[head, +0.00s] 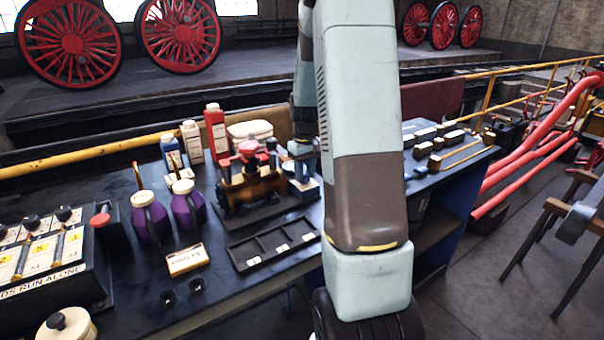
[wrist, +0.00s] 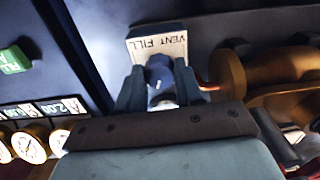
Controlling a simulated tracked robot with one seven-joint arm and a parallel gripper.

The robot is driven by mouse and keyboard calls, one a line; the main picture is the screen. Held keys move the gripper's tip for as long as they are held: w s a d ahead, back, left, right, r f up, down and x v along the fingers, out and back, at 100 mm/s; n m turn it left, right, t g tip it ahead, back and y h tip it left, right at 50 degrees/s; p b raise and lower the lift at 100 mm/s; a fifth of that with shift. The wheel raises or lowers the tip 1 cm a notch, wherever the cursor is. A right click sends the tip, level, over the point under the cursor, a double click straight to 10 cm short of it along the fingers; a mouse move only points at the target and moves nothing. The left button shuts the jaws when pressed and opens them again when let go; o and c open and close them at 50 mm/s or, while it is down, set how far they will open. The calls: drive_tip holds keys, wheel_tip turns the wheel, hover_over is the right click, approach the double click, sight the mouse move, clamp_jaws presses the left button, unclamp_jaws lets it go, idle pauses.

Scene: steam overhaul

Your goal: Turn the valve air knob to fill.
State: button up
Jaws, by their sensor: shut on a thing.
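The valve air knob (wrist: 159,73) is a blue, rounded knob in the wrist view, with a small pale mark on it. A cream label plate (wrist: 157,46) reading VENT and FILL stands just beyond it. My gripper (wrist: 160,84) is shut on the knob, one finger on each side. I cannot tell for certain which word the knob points at. In the head view, my gripper (head: 299,152) is at the right of a bronze valve body (head: 250,188) on the dark bench, and my arm hides part of that area. The knob is not clear there.
Brass pipework (wrist: 275,70) is close to the right of my gripper in the wrist view. Round gauges (wrist: 28,146) are at the lower left. In the head view, purple jugs (head: 150,222) and a dark compartment tray (head: 274,246) stand near the valve.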

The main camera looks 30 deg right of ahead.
sight(305, 174)
drive_tip(key=m, duration=0.4)
drive_tip(key=shift+d+m, duration=0.1)
drive_tip(key=shift+m, duration=2.1)
drive_tip(key=o, duration=1)
drive_tip(key=shift+o, duration=0.2)
drive_tip(key=shift+r, duration=0.25)
wheel_tip(305, 174, up, 13)
